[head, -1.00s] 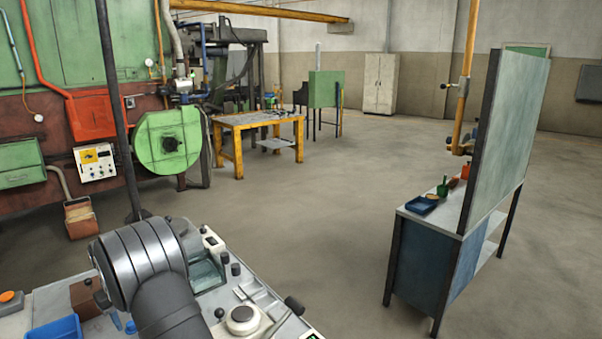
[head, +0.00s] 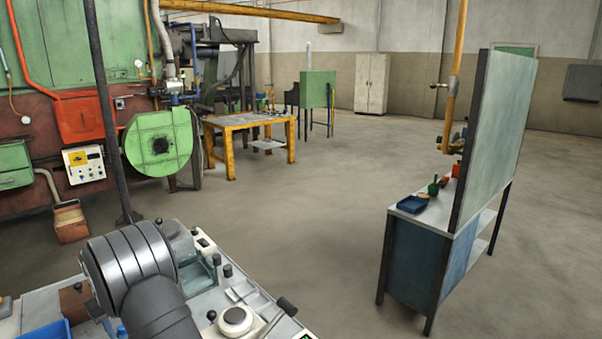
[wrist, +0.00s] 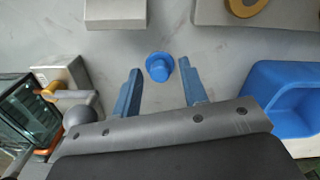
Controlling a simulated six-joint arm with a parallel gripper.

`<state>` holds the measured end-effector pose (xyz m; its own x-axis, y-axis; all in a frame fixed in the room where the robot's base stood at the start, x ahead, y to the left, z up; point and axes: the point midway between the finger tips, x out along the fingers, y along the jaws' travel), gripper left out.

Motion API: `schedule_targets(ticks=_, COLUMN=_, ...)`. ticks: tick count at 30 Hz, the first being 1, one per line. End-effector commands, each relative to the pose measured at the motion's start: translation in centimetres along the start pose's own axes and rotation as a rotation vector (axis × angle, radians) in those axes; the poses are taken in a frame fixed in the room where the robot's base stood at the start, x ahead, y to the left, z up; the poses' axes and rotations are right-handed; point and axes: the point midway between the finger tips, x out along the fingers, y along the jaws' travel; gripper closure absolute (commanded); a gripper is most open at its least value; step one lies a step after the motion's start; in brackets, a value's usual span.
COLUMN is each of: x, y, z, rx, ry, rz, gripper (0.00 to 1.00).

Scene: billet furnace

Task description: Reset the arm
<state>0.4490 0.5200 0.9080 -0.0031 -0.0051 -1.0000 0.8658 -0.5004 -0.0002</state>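In the wrist view my gripper (wrist: 157,88) is open, with its two blue-grey fingers apart. A small round blue thing (wrist: 160,66) shows between and just beyond the fingertips, over the grey surface. No finger is seen touching it, and I cannot tell its height against the fingers. In the head view my arm bends over the panel at the lower left, and the gripper is hidden there.
A blue bin (wrist: 290,95) lies right of my gripper; a glass-sided box (wrist: 28,115) and a ball-ended lever (wrist: 78,118) lie left. In the head view a control panel (head: 262,322) holds knobs and levers. A workbench with an upright board (head: 490,140) stands right.

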Motion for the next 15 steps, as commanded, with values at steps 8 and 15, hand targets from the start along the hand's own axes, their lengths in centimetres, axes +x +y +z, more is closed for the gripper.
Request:
schedule_targets(ticks=8, x=-6.6, y=0.0, z=-0.2, rx=0.0, ry=0.011, rz=0.001, gripper=0.6)
schedule_targets(ticks=15, x=-11.4, y=0.0, z=-0.2, rx=-0.001, ry=0.01, rz=0.001, gripper=0.6)
